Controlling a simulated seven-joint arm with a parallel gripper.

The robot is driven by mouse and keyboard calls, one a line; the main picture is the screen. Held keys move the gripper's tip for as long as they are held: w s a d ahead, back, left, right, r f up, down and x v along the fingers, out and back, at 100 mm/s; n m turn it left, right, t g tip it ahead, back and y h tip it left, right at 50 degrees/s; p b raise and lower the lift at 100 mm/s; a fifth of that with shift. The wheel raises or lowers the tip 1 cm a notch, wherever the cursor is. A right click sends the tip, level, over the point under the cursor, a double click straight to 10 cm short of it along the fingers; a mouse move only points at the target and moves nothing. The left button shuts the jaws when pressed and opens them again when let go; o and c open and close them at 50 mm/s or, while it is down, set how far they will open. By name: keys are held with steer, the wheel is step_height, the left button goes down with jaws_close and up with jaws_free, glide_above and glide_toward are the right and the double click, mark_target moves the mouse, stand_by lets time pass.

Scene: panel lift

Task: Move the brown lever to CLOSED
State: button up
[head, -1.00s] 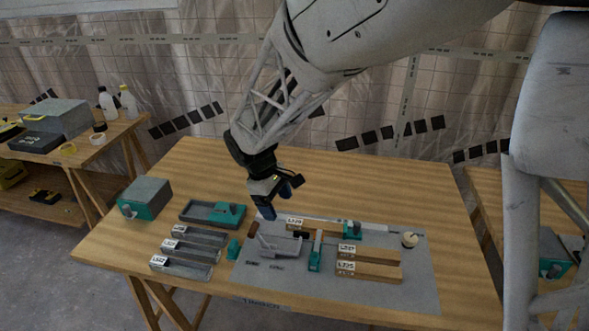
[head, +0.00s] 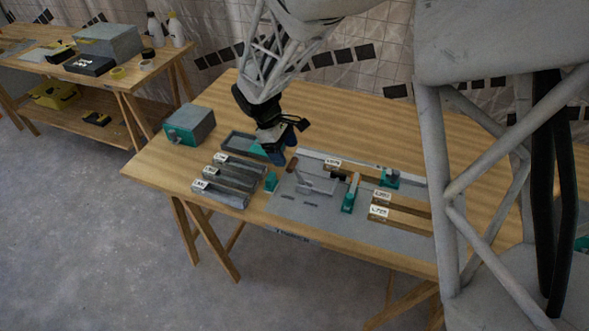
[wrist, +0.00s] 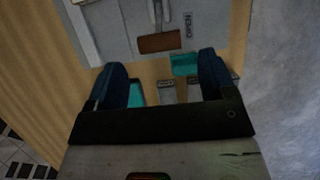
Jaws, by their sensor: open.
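The brown lever grip (head: 291,165) sits on the end of a grey lever arm on the grey panel (head: 300,208), near the panel's left back part. In the wrist view the brown grip (wrist: 162,43) lies across the picture, just ahead of the fingertips. My gripper (head: 280,158) is open and empty, with blue fingers close to the grip. In the wrist view the two fingers (wrist: 162,72) stand wide apart, with the grip beyond their tips and roughly centred between them. I cannot tell their height above it. A small label (wrist: 188,25) beside the lever is not clearly readable.
Grey trays (head: 226,178) and a small teal block (head: 271,182) lie left of the panel. A grey-teal box (head: 190,125) stands at the table's left.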

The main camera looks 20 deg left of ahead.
mark_target(291, 162)
steer(key=shift+x, duration=3.85)
steer(key=shift+c, duration=0.2)
steer(key=c, duration=1.2)
steer(key=shift+c, duration=0.2)
